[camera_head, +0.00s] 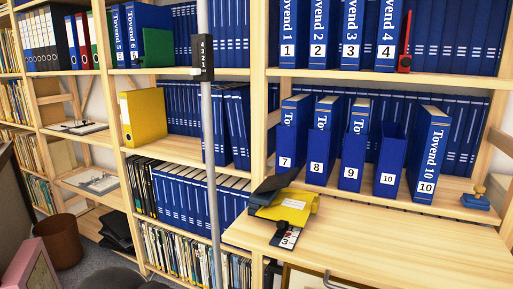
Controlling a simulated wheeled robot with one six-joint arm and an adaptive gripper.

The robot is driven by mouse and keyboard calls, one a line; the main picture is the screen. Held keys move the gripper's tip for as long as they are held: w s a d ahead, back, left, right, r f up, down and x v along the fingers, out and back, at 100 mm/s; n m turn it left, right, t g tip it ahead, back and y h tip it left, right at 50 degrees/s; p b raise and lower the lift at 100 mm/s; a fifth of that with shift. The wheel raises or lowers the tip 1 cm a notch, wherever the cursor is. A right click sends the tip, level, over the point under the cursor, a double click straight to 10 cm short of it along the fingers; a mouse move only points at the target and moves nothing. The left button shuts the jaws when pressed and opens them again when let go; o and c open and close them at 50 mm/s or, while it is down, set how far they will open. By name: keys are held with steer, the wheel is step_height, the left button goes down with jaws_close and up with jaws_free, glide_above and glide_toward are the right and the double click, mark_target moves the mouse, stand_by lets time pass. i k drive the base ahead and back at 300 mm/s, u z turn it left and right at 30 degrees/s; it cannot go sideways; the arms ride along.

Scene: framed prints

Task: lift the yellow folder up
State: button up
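A grey vertical pole (211,150) with a black numbered box (203,58) stands right of the folder. A yellow and black item (287,205) lies on the wooden desk (390,245). Numbered blue binders (430,155) stand behind it. A brown bin (59,241) is on the floor.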

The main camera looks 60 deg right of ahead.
mark_target(293, 205)
steer(key=u, duration=0.75)
steer(key=i, duration=0.3)
steer(key=z, duration=3.1)
